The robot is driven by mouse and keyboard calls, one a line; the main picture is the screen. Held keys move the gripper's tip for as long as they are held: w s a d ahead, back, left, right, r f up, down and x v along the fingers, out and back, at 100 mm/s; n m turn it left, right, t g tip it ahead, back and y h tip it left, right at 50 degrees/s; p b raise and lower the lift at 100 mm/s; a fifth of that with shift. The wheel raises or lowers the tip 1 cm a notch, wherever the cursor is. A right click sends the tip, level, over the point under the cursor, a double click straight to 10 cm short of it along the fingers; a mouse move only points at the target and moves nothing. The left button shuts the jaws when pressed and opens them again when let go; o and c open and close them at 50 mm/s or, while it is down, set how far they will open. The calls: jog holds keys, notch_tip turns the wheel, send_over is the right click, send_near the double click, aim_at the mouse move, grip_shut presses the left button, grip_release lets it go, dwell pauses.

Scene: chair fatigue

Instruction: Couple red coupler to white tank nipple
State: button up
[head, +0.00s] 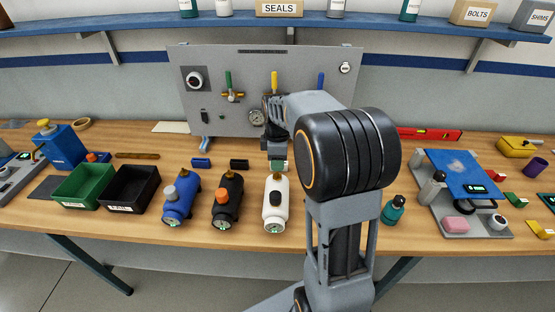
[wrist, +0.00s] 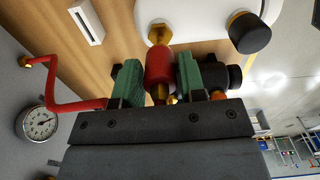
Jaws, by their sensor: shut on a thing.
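In the wrist view, the red coupler (wrist: 158,66) sits between the green pads of my gripper (wrist: 158,80), which is shut on it. The brass nipple (wrist: 158,33) of the white tank (wrist: 196,14) is directly in line with the coupler's far end. The two look very close or touching; I cannot tell whether they are joined. In the head view, the white tank (head: 276,207) stands on the bench, with my gripper (head: 278,165) just behind it. The coupler is hidden there by my arm.
A black tank (head: 227,203) and blue tank (head: 181,204) stand left of the white one. Black and green bins (head: 132,188) are farther left. A panel with a gauge (head: 257,117) rises behind. A teal bottle (head: 394,211) stands to the right. A red bent tube (wrist: 62,106) shows in the wrist view.

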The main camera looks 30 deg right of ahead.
jog(key=shift+f+b, duration=1)
jog(key=shift+f, duration=0.5)
jog(key=o, duration=1.2)
notch_tip(320, 180, up, 14)
jog(key=shift+f, duration=0.1)
